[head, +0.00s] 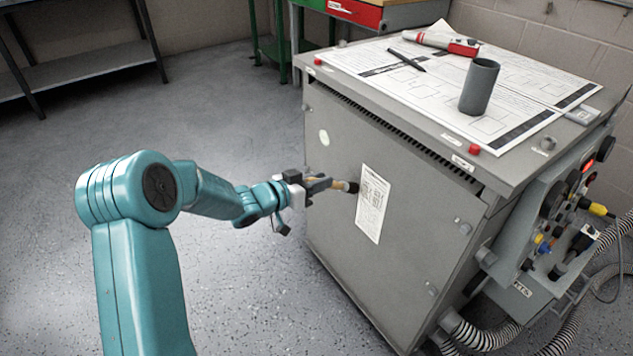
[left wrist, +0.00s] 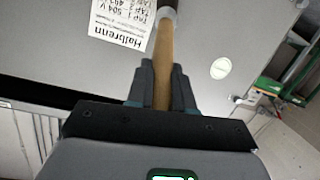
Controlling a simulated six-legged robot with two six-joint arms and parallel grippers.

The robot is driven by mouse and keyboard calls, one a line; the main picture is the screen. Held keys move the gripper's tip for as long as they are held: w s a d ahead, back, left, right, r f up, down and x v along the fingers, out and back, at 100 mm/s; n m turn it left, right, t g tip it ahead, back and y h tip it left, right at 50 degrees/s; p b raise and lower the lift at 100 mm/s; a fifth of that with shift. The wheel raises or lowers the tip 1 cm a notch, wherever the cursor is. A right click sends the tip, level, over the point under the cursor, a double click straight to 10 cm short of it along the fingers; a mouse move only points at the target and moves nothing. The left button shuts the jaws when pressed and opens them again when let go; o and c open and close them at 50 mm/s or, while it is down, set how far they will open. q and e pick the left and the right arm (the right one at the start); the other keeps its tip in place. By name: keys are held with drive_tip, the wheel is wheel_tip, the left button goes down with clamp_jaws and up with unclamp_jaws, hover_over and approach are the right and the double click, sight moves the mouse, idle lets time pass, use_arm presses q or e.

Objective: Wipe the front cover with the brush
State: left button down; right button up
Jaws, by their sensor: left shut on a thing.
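The front cover (head: 330,190) is the large grey panel on the near-left side of the transformer box. A white printed label (head: 372,204) is on it, and the label also shows in the left wrist view (left wrist: 121,22). My left gripper (head: 322,184) is in front of the cover and shut on the brush. The brush has a wooden handle (left wrist: 163,62) and a dark head (head: 350,187). The head is at the label's upper left edge; I cannot tell for sure whether it touches the cover. My right gripper is not in view.
A side panel with knobs and cables (head: 560,235) juts out at right. Floor at left is clear, with a shelf (head: 80,65) behind.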

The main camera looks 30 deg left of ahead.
use_arm(q)
drive_tip(key=shift+w, duration=0.2)
drive_tip(key=shift+d, duration=0.1)
drive_tip(key=shift+s+d+b, duration=1.55)
drive_tip(key=shift+d+b, duration=0.55)
drive_tip(key=shift+d, duration=1.55)
drive_tip(key=w+a+p, duration=0.1)
drive_tip(key=a, duration=0.1)
drive_tip(key=w+a+p, duration=0.1)
drive_tip(key=a+p, duration=0.2)
drive_tip(key=a, duration=0.1)
drive_tip(key=shift+w+a+r, duration=0.15)
drive_tip(key=shift+w+a, duration=0.25)
drive_tip(key=shift+w+a+p, duration=0.1)
drive_tip(key=shift+a+p, duration=0.2)
drive_tip(key=shift+p, duration=0.05)
